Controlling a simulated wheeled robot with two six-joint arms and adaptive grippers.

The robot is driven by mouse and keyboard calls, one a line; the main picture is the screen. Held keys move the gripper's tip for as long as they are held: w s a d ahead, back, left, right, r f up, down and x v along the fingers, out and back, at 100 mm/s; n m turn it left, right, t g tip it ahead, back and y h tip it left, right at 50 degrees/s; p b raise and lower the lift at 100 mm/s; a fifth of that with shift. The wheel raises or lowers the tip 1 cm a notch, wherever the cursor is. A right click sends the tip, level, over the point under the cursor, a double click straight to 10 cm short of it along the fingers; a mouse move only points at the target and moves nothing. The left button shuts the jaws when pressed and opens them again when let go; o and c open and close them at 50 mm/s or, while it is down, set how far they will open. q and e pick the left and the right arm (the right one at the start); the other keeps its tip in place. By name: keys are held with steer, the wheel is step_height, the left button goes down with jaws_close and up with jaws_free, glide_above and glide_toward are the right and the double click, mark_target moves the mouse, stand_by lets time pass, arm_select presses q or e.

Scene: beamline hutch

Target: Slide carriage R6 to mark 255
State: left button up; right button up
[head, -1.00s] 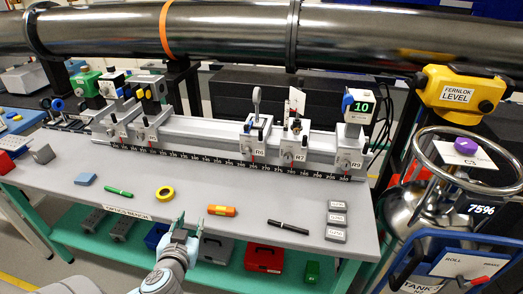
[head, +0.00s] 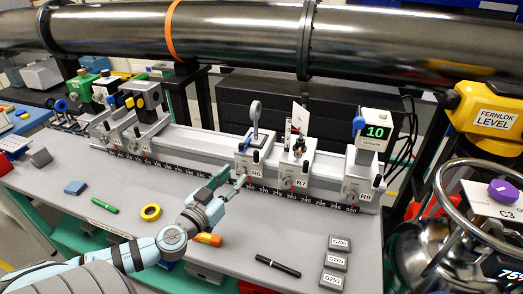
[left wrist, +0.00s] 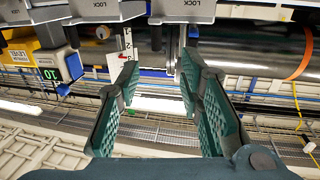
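Carriage R6 (head: 243,163) is a light grey block on the bench rail (head: 190,140), carrying a round lens on a post. It stands just left of carriage R7 (head: 299,172). My left gripper (head: 231,182) is at the front left of R6, its dark green fingers apart; whether they touch R6 cannot be told. The left wrist view shows these fingers (left wrist: 158,100) spread with nothing between them, below grey parts marked LOCK. The numbered scale (head: 330,203) runs along the rail's front; its part near R6 is partly covered by my gripper, and mark 255 is not readable. My right gripper is not in view.
Carriage R9 (head: 361,183) with a sensor reading 10 stands right of R7. Two carriages stand far left on the rail. A large dark pipe (head: 240,35) runs behind.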

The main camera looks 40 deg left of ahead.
mark_target(255, 156)
arm_select(q)
steer(key=w+p, duration=0.1)
steer(key=w, duration=0.3)
steer(key=w+p, duration=0.1)
steer(key=w, duration=0.3)
steer(key=w+a+p, duration=0.1)
steer(key=w+p, duration=0.1)
steer(key=w, duration=0.2)
steer(key=shift+w+r, duration=0.15)
steer(key=shift+w, duration=0.15)
steer(key=shift+s+a, duration=0.1)
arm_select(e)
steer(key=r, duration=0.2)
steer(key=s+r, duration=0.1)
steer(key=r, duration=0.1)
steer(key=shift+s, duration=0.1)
arm_select(q)
jaws_close()
